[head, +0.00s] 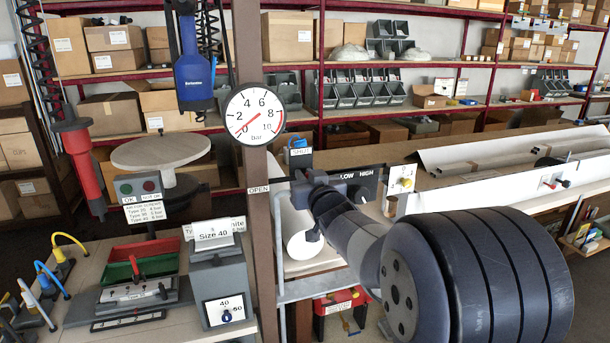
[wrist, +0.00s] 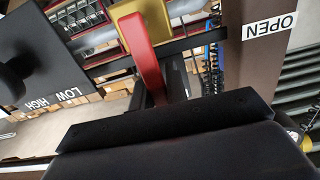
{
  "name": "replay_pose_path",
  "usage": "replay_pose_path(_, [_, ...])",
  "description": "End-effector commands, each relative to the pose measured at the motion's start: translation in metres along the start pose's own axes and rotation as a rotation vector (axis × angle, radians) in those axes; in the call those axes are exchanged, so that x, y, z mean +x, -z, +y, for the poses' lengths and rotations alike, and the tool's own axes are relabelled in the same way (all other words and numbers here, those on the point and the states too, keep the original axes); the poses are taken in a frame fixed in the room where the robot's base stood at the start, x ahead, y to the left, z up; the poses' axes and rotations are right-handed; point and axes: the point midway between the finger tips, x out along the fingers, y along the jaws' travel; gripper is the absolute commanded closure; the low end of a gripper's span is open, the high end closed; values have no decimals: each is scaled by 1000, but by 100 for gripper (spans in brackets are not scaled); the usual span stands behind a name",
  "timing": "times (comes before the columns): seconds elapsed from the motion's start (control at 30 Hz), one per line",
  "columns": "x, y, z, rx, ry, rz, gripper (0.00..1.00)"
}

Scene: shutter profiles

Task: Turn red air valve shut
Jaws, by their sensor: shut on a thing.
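The red air valve's lever (wrist: 147,58) shows in the wrist view, flat and red, on a yellow valve body (wrist: 153,15). Its near end runs down to my gripper (wrist: 160,92), which is shut on it; the dark fingers are only partly visible. In the head view my gripper (head: 303,190) is beside the brown post, between the OPEN label (head: 258,189) and the SHUT label (head: 300,152). My own arm hides the valve there. The pressure gauge (head: 254,114) on the post has its red needle at lower left, near 0.
A dark panel marked LOW and HIGH (head: 357,176) stands close right of my gripper. The brown post (head: 262,240) is close on the left. A Size 40 box (head: 222,280) and a red-green tray (head: 140,265) sit on the left bench.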

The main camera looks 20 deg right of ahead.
Motion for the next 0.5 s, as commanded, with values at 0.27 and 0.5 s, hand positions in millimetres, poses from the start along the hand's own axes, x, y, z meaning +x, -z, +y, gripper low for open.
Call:
replay_pose_path(0.27, [0,-1,0,6,-1,-1,100])
replay_pose_path(0.5, [0,-1,0,4,-1,-1,71])
